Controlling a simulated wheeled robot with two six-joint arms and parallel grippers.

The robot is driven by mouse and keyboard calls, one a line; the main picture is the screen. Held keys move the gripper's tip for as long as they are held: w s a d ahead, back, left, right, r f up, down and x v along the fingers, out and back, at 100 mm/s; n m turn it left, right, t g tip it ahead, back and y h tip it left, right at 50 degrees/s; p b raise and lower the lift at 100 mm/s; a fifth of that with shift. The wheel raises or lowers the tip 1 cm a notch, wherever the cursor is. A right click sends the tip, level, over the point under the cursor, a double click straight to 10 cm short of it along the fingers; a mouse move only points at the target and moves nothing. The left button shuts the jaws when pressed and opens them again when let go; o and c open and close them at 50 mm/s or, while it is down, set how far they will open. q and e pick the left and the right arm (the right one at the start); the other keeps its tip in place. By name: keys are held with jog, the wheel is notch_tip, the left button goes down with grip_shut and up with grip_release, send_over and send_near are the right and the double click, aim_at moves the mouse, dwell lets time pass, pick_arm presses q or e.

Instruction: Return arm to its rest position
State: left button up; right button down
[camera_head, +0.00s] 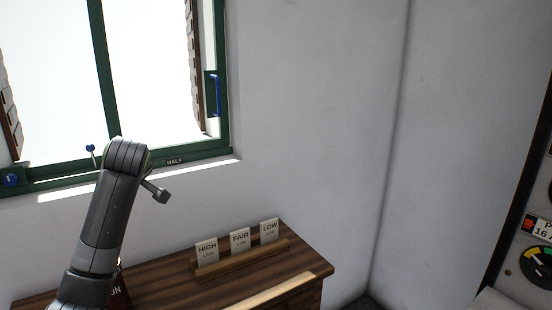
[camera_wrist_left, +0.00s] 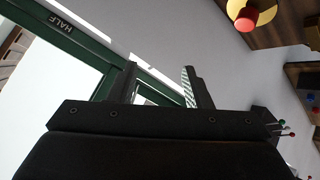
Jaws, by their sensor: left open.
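My left arm (camera_head: 100,215) rises from the bottom left in the head view, in front of the green window frame and the wooden desk. Its gripper cannot be made out clearly there. In the left wrist view my left gripper (camera_wrist_left: 162,85) has its two dark fingers apart, with nothing visibly held between them. The green window frame (camera_wrist_left: 65,35) with a HALF label lies behind and to the left of the fingers. My right gripper is in neither view.
The wooden desk (camera_head: 170,283) carries a rack with cards HIGH (camera_head: 206,252), FAIR (camera_head: 240,241) and LOW (camera_head: 269,231). The window (camera_head: 150,70) has a blue handle (camera_head: 215,95). A gauge panel (camera_head: 535,250) stands at far right. The wall between is bare.

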pick_arm(q)
jog(key=s+d+f+m+g+h, duration=0.1)
jog(key=s+f+m, duration=0.1)
jog(key=s+f, duration=0.5)
jog(key=s+f+m, duration=0.3)
jog(key=s+f, duration=0.1)
jog(key=f, duration=0.7)
jog(key=s+d+f+m+g+h, duration=0.1)
jog(key=s+f+m, duration=0.1)
jog(key=s+f, duration=0.5)
jog(key=s+d+f+m+g+h, duration=0.1)
jog(key=s+d+f+m, duration=0.15)
jog(key=s+f, duration=0.75)
jog(key=s+d+f+m+g+h, duration=0.1)
jog(key=s+m, duration=0.3)
jog(key=s, duration=1.4)
notch_tip(320, 180, down, 32)
jog(key=a+g+b, duration=0.1)
jog(key=a+b, duration=0.1)
jog(key=b, duration=0.5)
jog(key=s+f+b, duration=0.3)
jog(key=s+f, duration=0.4)
jog(key=f, duration=0.4)
jog(key=s+d+f+g+h+b, duration=0.1)
jog(key=s+f+b, duration=0.2)
jog(key=s+f, duration=0.5)
notch_tip(320, 180, down, 3)
jog(key=shift+s+d+g, duration=0.15)
jog(key=shift+d+g, duration=0.1)
jog(key=shift+g, duration=0.05)
